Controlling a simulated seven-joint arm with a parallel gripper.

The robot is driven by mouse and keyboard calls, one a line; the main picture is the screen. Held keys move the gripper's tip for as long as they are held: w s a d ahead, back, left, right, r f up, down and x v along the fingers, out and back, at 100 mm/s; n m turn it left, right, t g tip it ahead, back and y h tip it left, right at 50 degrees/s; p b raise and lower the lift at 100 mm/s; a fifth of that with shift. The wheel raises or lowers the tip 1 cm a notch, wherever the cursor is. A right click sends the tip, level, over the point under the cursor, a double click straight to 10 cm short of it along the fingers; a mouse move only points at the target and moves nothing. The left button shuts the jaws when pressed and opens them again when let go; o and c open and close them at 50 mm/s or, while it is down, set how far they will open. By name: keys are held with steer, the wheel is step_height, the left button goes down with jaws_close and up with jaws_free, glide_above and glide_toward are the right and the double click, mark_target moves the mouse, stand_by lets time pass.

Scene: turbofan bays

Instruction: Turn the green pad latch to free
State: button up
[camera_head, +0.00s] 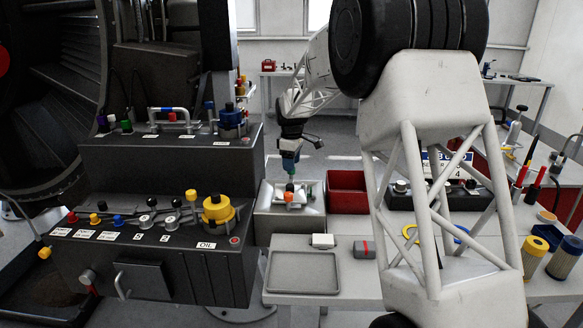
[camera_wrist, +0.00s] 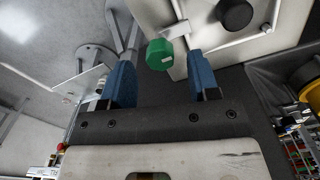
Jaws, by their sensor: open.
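The green pad latch (camera_wrist: 160,53) is a green knob with a small white mark. The fingers are apart, with a gap visible at the left. In the head view my gripper (camera_head: 290,172) points down over a pale metal box with a sloped top (camera_head: 267,225).
A dark console with knobs and a yellow valve (camera_head: 217,209) stands at left. A red bin (camera_head: 347,193) is right of the box. A grey tray (camera_head: 303,272), a white block (camera_head: 323,241) and a grey-red block (camera_head: 364,249) lie in front. A black knob (camera_wrist: 236,14) is near the latch.

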steer(key=shift+f, duration=1)
steer(key=c, duration=0.9)
